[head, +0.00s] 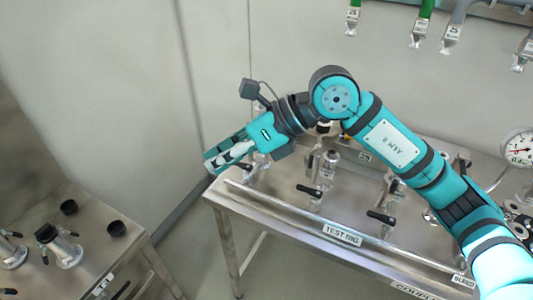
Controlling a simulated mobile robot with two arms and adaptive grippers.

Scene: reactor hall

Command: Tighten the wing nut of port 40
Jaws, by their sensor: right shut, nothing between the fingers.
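My right gripper (215,160) is shut and empty, over the left end of the test rig bench (285,222). Its arm comes in from the right and crosses above the bench. Several metal port fittings stand on the bench, one in the middle (325,170) with a small label too small to read. Another fitting (258,175) is partly hidden behind the gripper. I cannot tell which is port 40, and I cannot make out its wing nut. My left gripper is not in view.
A pressure gauge (518,148) stands at right. Tagged hose ends, one green (424,14), hang above. A second metal table (85,225) at lower left holds black caps (116,228) and flanged fittings. Floor shows between the tables.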

